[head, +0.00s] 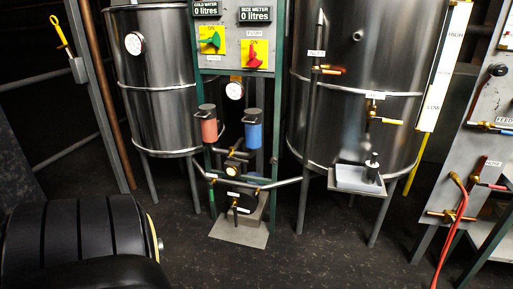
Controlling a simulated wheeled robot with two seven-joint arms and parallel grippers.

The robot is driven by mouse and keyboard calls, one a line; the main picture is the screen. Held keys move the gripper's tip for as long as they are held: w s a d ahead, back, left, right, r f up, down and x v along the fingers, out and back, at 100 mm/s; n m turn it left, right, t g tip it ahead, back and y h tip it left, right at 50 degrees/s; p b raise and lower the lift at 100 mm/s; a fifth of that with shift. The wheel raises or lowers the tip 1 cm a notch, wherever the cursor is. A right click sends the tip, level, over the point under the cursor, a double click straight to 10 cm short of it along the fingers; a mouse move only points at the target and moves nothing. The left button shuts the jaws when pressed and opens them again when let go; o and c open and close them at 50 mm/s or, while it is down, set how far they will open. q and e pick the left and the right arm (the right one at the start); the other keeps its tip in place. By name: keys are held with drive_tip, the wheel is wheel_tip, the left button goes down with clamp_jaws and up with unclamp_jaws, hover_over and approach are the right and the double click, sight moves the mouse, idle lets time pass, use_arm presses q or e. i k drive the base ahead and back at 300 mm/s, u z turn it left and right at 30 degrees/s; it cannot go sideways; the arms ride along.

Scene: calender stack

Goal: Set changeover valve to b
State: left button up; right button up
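A red canister (208,126) and a blue canister (252,130) hang side by side on the central green frame. A brass fitting with a dark lever (235,204) sits lower, near a small label. Neither of my grippers is in view.
Steel tanks stand left (158,85) and right (345,120) of the frame. A switch panel (232,50) is above the canisters. A grey tray (357,179) projects at the right tank. A red hose (451,235) hangs far right.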

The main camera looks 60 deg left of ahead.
sight(229, 157)
drive_tip(key=u, duration=0.55)
drive_tip(key=i, duration=1.9)
drive_tip(key=u, duration=1.15)
